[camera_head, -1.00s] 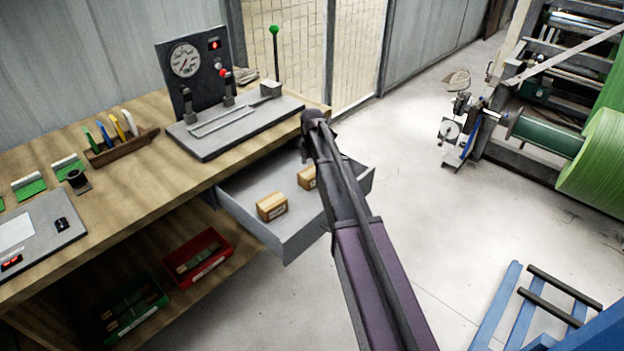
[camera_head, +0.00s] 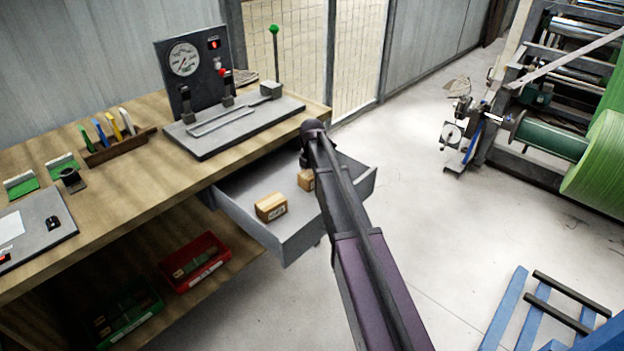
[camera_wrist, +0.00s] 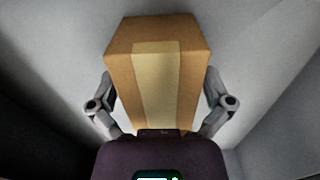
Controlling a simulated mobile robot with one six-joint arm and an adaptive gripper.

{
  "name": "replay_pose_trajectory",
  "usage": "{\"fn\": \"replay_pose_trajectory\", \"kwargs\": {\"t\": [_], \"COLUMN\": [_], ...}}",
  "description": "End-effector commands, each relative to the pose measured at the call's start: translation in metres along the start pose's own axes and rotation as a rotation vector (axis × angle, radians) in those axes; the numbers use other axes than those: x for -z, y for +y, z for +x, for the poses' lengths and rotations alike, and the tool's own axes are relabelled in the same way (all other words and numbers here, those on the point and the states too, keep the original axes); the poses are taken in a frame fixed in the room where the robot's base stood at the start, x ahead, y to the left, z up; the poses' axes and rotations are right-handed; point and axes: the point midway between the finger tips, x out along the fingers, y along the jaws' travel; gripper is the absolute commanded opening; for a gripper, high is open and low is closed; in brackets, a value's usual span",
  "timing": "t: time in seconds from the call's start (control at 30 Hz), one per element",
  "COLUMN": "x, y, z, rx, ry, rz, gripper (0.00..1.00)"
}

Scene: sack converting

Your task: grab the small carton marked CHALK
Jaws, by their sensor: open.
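Two small tan cartons sit in the open grey drawer (camera_head: 238,206). The left carton (camera_head: 271,207) has a pale label with marks too small to read. The right carton (camera_head: 306,180) is partly hidden behind my arm. In the wrist view, a brown carton (camera_wrist: 190,70) with a pale tape strip stands between the two fingers of my gripper (camera_wrist: 160,82). The fingers are spread, one on each side of it. No lettering shows on the carton there, so I cannot confirm it is marked CHALK. In the head view my fingers are hidden behind my arm.
The wooden bench (camera_head: 130,180) is above the drawer and carries a gauge panel (camera_head: 190,65). A red bin (camera_head: 195,262) and a green bin (camera_head: 128,312) stand on the lower shelf. Drawer walls surround the cartons. Open floor (camera_head: 430,220) lies to the right.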

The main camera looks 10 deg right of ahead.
Motion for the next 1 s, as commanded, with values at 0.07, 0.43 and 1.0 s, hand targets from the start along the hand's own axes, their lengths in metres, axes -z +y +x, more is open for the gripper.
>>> {"fn": "replay_pose_trajectory", "kwargs": {"t": [0.07,0.43,1.0], "x": [-0.0001,-0.0005,-0.0008], "y": [-0.0001,-0.0003,-0.0005], "z": [0.0000,0.0000,-0.0040], "rx": [0.000,0.000,0.000], "ry": [0.000,0.000,0.000], "rz": [0.000,0.001,0.001], "gripper": [1.00,0.52,0.28]}}
